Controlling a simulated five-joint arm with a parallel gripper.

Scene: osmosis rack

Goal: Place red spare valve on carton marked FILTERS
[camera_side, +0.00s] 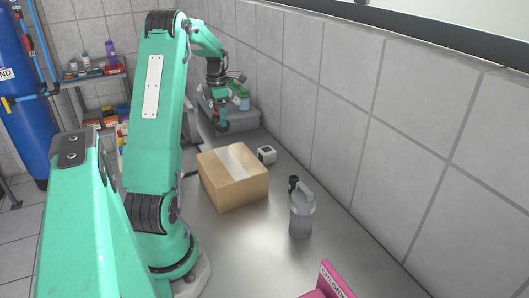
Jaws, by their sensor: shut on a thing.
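My gripper (220,116) points down at the end of my green arm, behind the carton and in front of the grey bin. It is shut on the red spare valve (222,127), a small, dark red thing at the fingertips, partly hidden by them. A brown cardboard carton (233,185) with a pale tape strip stands on the grey bench, nearer the camera than the gripper. Its top is bare. I cannot read any FILTERS marking on it from here.
A grey bin (245,121) with green-lidded containers stands behind the gripper. A small white box (267,154) and a grey jug (302,212) stand right of the carton. A pink holder (330,284) is at the front. The tiled wall (345,130) bounds the bench.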

